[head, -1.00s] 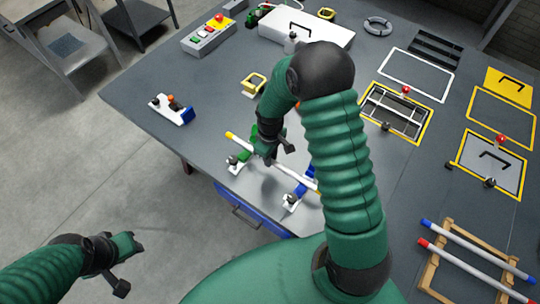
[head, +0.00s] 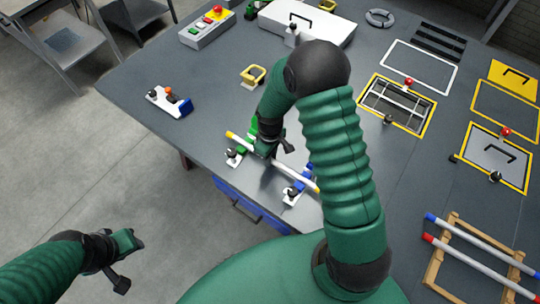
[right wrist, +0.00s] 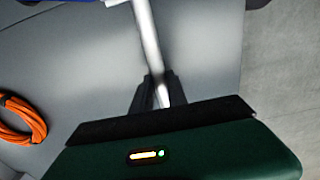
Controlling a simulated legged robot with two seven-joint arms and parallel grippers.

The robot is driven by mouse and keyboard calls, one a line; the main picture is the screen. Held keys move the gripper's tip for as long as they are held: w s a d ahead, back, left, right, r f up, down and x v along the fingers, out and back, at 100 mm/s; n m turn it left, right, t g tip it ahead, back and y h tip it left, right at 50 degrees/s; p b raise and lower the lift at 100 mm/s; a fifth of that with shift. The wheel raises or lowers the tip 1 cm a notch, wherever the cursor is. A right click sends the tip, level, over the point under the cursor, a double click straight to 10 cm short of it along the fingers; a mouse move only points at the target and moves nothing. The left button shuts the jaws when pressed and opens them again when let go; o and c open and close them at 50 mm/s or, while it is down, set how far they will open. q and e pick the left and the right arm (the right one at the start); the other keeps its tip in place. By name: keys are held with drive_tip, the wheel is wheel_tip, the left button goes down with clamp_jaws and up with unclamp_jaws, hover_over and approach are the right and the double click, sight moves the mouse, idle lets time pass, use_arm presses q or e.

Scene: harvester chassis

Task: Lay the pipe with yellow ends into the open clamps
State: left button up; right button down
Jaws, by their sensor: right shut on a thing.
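The pipe with yellow ends (head: 283,168) is a light rod running from upper left to lower right over two clamps. The green clamp (head: 252,128) is under its upper-left part and the blue clamp (head: 298,189) under its lower-right part. I cannot tell whether the pipe rests in either clamp. My right gripper (head: 265,152) is shut on the pipe between the clamps. In the right wrist view the pipe (right wrist: 146,35) passes between both fingers (right wrist: 158,92). My left gripper (head: 130,242) hangs left of the table, apart from everything; its jaw opening is unclear.
A blue-and-white fixture (head: 170,101) stands at the left of the table (head: 140,75). A yellow-rimmed opening (head: 398,104) lies right of my right arm. Red-ended and blue-ended pipes lie on a wooden rack (head: 436,270) at lower right. An orange cable coil (right wrist: 22,125) shows in the wrist view.

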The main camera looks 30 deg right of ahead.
drive_tip(key=c, duration=1.2)
unclamp_jaws()
drive_tip(key=shift+c, duration=0.2)
wheel_tip(320, 180, up, 17)
drive_tip(key=b, duration=0.1)
drive_tip(key=shift+f, duration=0.15)
